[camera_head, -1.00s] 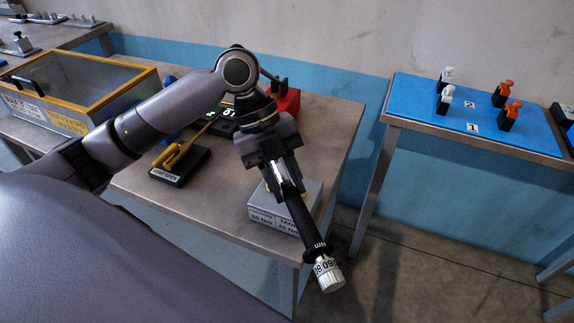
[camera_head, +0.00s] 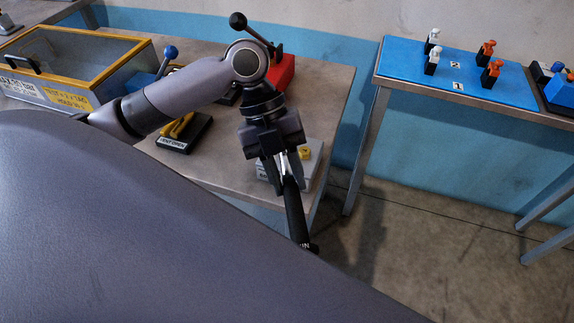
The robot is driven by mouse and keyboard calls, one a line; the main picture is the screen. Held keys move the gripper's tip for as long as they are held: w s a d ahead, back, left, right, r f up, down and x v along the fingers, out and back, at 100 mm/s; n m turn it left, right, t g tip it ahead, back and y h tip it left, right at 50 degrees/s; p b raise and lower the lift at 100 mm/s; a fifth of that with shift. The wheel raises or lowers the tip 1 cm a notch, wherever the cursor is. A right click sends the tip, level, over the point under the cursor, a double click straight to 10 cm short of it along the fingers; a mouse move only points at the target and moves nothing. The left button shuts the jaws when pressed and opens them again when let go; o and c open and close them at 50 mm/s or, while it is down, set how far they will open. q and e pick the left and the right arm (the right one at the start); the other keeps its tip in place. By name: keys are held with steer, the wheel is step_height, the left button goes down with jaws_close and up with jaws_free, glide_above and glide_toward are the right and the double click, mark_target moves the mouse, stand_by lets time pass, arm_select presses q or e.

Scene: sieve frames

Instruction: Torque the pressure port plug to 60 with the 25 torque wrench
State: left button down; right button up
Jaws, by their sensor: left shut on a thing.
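My left gripper (camera_head: 285,165) is shut on the torque wrench (camera_head: 295,212), over the work table's front right corner. The wrench has a black grip that slants down and to the right, and a bright metal shaft between the fingers. I cannot make out the pressure port plug or whether the wrench touches anything. My right gripper is not in view.
A yellow-framed clear box (camera_head: 75,62) stands on the table (camera_head: 220,170) at left, near a blue-knobbed lever (camera_head: 168,58). A yellow-handled valve (camera_head: 180,130) and a red thing (camera_head: 283,75) are near my arm. A blue-topped table (camera_head: 400,62) holds white and orange fittings.

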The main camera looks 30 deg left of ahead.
arm_select(q)
step_height(320, 180, down, 4)
steer(key=b, duration=0.3)
steer(key=shift+r, duration=0.15)
steer(key=w+d+r+n+t+p, duration=0.1)
steer(key=w+d+n+t+p, duration=0.2)
steer(key=w+d+n, duration=0.3)
steer(key=shift+w+n+t, duration=0.7)
steer(key=shift+w+n, duration=0.3)
steer(key=shift+w, duration=1)
steer(key=shift+f, duration=1)
steer(key=c, duration=1.4)
jaws_free()
steer(key=shift+c, duration=0.2)
jaws_close()
